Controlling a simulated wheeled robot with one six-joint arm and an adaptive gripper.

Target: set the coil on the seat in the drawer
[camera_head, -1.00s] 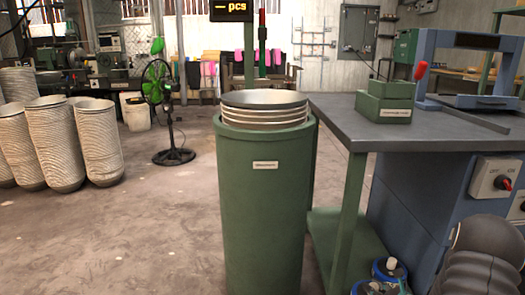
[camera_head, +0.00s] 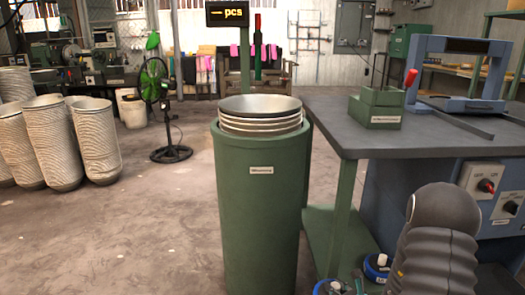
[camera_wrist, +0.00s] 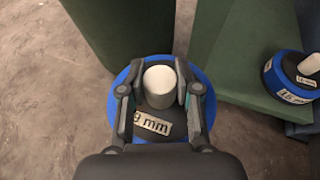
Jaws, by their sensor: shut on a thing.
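In the wrist view my gripper (camera_wrist: 160,98) is shut on the white knob (camera_wrist: 160,84) of a blue and black coil (camera_wrist: 122,84) labelled "9 mm" or a number ending in 9. Concrete floor shows around the coil; I cannot tell how high it is. A second blue and black coil (camera_wrist: 286,76), labelled "16 mm", is at the right by the green shelf. Two blue coils show low in the head view, one at the bottom edge (camera_head: 326,289) and one further back (camera_head: 377,267). I see no open drawer and no seat.
A green bin (camera_head: 258,215) with stacked metal bowls (camera_head: 260,106) stands beside the table (camera_head: 390,140). The blue cabinet (camera_head: 455,172) with switches is at the right. Tall bowl stacks (camera_head: 50,145) and a fan (camera_head: 170,154) stand left. The floor between is open.

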